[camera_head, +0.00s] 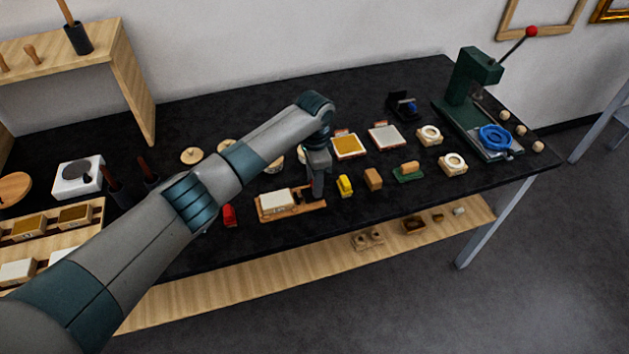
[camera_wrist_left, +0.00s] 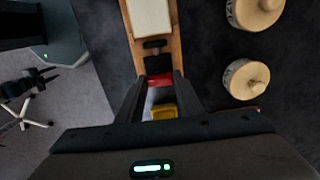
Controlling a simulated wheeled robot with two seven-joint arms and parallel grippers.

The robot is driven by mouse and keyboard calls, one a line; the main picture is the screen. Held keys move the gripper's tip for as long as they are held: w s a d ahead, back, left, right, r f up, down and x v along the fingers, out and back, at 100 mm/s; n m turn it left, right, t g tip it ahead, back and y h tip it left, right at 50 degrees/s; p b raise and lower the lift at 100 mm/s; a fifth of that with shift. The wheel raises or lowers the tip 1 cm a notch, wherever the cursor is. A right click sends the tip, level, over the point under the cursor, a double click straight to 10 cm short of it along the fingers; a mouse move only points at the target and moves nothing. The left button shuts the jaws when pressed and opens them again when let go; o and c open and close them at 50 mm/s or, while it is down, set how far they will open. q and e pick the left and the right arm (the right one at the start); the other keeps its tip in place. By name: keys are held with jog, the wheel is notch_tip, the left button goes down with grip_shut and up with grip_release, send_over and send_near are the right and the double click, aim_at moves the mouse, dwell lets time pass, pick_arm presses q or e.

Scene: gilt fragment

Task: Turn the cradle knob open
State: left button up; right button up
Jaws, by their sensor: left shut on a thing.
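The cradle (camera_head: 285,211) is a low wooden base on the black bench, with a pale block (camera_head: 276,202) lying on its left part. It also shows at the top of the left wrist view (camera_wrist_left: 175,48), with the pale block (camera_wrist_left: 152,15) above a dark clamp piece (camera_wrist_left: 153,44). My left gripper (camera_head: 314,190) points down at the cradle's right end. In the left wrist view its fingers (camera_wrist_left: 158,88) are shut on the knob (camera_wrist_left: 158,79), a small red part at the cradle's end. The fingers hide much of the knob, and its turn angle cannot be told. My right gripper is not in view.
A yellow block (camera_head: 345,186) and a brown block (camera_head: 373,179) stand close to the right of the cradle. A red piece (camera_head: 229,215) stands to its left. A green press (camera_head: 470,85) stands at the far right. The bench's front edge is close to the cradle.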

pick_arm(q)
jog(key=o, duration=1.1)
jog(key=shift+r, duration=0.1)
jog(key=shift+r, duration=0.45)
jog(key=shift+r+b, duration=2.35)
jog(key=shift+r, duration=5.9)
jog(key=shift+f, duration=0.1)
